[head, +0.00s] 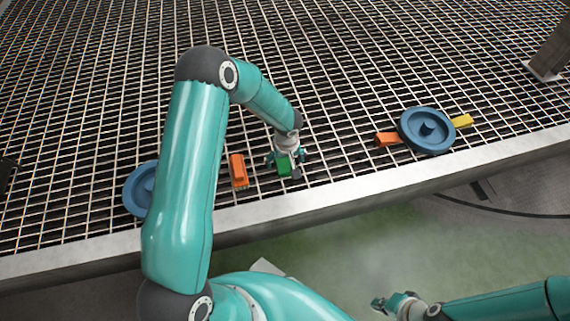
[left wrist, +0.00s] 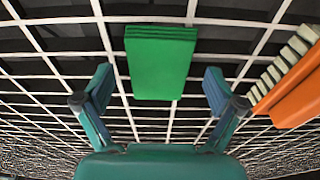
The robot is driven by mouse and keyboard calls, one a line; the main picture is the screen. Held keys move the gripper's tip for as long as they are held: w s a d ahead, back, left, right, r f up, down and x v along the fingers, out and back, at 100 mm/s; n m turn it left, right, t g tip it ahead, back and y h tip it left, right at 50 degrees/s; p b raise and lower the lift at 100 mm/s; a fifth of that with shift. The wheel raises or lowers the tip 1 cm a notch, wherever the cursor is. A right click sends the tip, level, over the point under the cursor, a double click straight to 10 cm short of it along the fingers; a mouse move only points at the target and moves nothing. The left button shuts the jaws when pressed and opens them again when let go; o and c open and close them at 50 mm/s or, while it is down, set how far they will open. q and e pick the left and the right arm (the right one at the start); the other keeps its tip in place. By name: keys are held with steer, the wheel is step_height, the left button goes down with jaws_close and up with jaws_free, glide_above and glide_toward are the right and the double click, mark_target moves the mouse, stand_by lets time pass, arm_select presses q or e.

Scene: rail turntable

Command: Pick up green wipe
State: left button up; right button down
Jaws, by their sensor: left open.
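The green wipe (head: 283,167) is a small folded block lying on the metal grating. It also shows in the left wrist view (left wrist: 160,65), ahead of and between my open fingers. My left gripper (head: 286,157) is open right at the wipe, with the fingers to either side of it; in the left wrist view (left wrist: 156,92) gaps remain between the wipe and both fingers. My right gripper (head: 390,304) is at the lower right of the head view, away from the grating; whether it is open or shut is not clear.
An orange brush (head: 238,170) lies just left of the wipe, and its bristles show in the left wrist view (left wrist: 295,90). A blue wheel (head: 426,130) sits at the right between an orange and a yellow piece. Another blue wheel (head: 137,190) is partly hidden by my left arm. The grating (head: 350,60) is clear behind.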

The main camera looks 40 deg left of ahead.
mark_target(285, 162)
arm_select(q)
steer(key=c, duration=1)
steer(key=shift+r, duration=0.15)
steer(key=shift+c, duration=0.2)
step_height(285, 162, up, 20)
steer(key=p, duration=0.5)
